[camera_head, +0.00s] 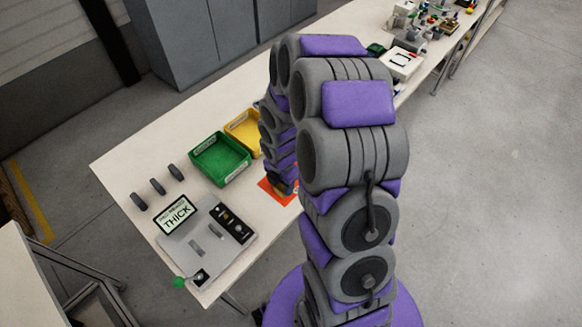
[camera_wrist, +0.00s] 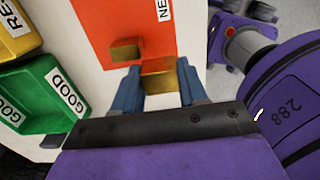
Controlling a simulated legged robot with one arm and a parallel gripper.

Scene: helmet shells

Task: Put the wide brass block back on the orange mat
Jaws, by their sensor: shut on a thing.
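The orange mat (camera_wrist: 105,20) lies on the white table, and part of it shows in the head view (camera_head: 270,191) beneath my gripper. In the wrist view my gripper (camera_wrist: 159,78) has its two blue fingers shut on a brass block (camera_wrist: 159,84), taken as the wide brass block, at the mat's near edge. I cannot tell whether this block touches the mat. A second brass block (camera_wrist: 125,50) sits on the mat just beyond the left finger. In the head view my arm hides the held block and much of the mat.
A green GOOD bin (camera_head: 220,158) and a yellow bin (camera_head: 244,132) stand left of the mat. A grey device with a THICK display (camera_head: 178,215) and several dark discs (camera_head: 157,186) are at the table's near left. White table lies clear between.

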